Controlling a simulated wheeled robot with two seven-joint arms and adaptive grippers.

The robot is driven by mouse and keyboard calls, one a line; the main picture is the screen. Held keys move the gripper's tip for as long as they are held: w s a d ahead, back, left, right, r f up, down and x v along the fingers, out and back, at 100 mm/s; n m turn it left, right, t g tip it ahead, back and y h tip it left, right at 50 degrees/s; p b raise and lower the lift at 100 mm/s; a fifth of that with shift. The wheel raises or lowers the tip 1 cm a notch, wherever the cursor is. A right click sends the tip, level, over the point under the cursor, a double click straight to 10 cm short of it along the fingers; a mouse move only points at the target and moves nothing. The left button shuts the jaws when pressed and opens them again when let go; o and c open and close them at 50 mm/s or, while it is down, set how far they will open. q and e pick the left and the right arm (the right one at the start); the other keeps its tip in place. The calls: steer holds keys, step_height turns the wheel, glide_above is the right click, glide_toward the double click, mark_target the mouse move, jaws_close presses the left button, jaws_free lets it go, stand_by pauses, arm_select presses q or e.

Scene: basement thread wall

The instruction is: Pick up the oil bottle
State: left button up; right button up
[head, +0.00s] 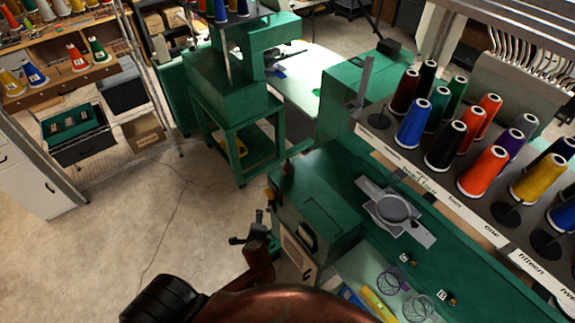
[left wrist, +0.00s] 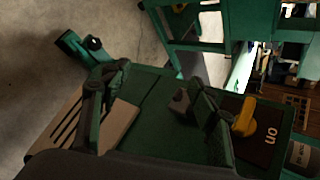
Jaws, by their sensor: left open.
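I cannot make out the oil bottle for certain in either view. A small greyish cylinder with lettering (left wrist: 302,156) is cut by the right edge of the left wrist view, and I cannot tell if it is the bottle. My left gripper (head: 256,229) is partly hidden by my arm in the head view, beside the left face of the green machine housing (head: 318,205). In the left wrist view my left gripper (left wrist: 152,98) has its fingers spread apart, with nothing held between them. My right gripper does not show.
A yellow switch knob (left wrist: 243,118) and a vented panel (head: 297,257) are on the housing. A tray of wire rings and a yellow item (head: 377,304) lies at the bottom. Thread cones (head: 445,146) stand on a rack at right. The concrete floor (head: 130,215) at left is clear.

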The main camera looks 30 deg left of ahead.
arm_select(q)
step_height(320, 180, up, 8)
steer(key=w+m+t+y, duration=0.1)
steer(key=w+m, duration=0.1)
steer(key=m+t+p, duration=0.1)
steer(key=m+t, duration=0.6)
steer(key=m, duration=0.7)
glide_toward(287, 172)
steer(key=x, duration=0.4)
steer(key=shift+w+a+r, duration=0.15)
steer(key=shift+a+r, duration=0.15)
steer(key=shift+a, duration=0.15)
steer(key=shift+w+a+r+m+t, duration=0.15)
steer(key=shift+w+m+t, duration=0.35)
steer(key=shift+w, duration=0.7)
steer(key=x, duration=0.2)
steer(key=f+p+x, duration=0.1)
steer(key=x, duration=0.2)
steer(key=shift+w+a, duration=0.15)
steer(key=shift+w, duration=0.15)
steer(key=shift+c, duration=0.2)
steer(key=c, duration=1.3)
